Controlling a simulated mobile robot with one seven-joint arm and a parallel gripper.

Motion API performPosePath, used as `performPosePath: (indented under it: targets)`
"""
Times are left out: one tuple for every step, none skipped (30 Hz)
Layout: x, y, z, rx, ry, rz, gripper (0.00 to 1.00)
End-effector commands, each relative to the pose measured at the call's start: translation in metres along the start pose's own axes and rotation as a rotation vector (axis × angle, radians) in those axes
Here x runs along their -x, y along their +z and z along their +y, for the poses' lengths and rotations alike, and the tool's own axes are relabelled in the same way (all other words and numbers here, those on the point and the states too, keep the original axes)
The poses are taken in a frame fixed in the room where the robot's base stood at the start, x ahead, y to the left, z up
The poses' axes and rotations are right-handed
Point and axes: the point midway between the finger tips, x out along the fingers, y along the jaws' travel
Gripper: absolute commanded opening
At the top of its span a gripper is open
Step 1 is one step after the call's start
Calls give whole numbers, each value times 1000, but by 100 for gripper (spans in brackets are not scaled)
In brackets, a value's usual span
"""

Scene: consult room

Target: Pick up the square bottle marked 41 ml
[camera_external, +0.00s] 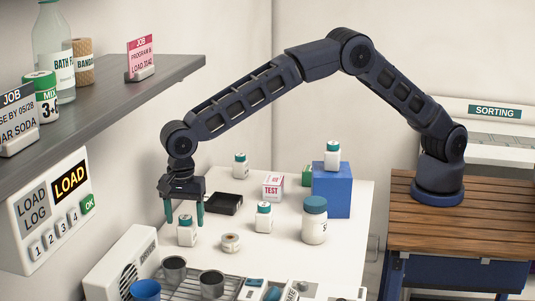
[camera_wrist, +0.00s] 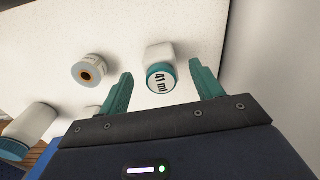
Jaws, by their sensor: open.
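The square bottle marked 41 ml (camera_wrist: 161,66) is white with a teal-rimmed cap, and the "41 ml" label shows on its cap in the wrist view. It stands between and just beyond my gripper's two teal fingers (camera_wrist: 157,88). In the external view my gripper (camera_external: 185,217) points down, with its fingers apart around or in front of a white square bottle (camera_external: 187,236) with a teal cap. That view does not show exactly how they line up. My gripper is open and holds nothing.
A tape roll (camera_external: 230,243) lies close by, right of the bottle. Another small white bottle (camera_external: 264,218), a large round jar (camera_external: 314,222) and a blue block (camera_external: 331,190) stand farther right. A black tray (camera_external: 223,204) lies behind. A wire rack with cups (camera_external: 212,284) is in front.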

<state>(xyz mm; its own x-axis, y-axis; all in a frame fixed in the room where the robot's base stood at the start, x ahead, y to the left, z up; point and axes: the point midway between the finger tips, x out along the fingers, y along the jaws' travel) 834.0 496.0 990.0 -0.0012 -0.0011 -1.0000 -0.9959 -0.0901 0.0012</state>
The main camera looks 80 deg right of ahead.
Motion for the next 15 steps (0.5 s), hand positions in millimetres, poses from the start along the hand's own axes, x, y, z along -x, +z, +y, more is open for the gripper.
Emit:
performPosePath:
  targets:
    - [-3, 0, 0, 0, 0, 0, 65]
    - [-4, 0, 0, 0, 0, 0, 65]
    - [-6, -1, 0, 0, 0, 0, 65]
    - [-7, -1, 0, 0, 0, 0, 65]
    - [-9, -1, 0, 0, 0, 0, 65]
    - [-12, -2, 0, 0, 0, 0, 65]
    - [-16, -2, 0, 0, -1, 0, 65]
    - [-19, -3, 0, 0, 0, 0, 65]
    - [-24, -4, 0, 0, 0, 0, 65]
    - [-29, -5, 0, 0, 1, 0, 65]
    - [-33, -6, 0, 0, 1, 0, 65]
    - [-39, -6, 0, 0, 1, 0, 65]
    - [-44, -6, 0, 0, 1, 0, 65]
    - [-47, -6, 0, 0, 1, 0, 65]
    - [-51, -6, 0, 0, 1, 0, 65]
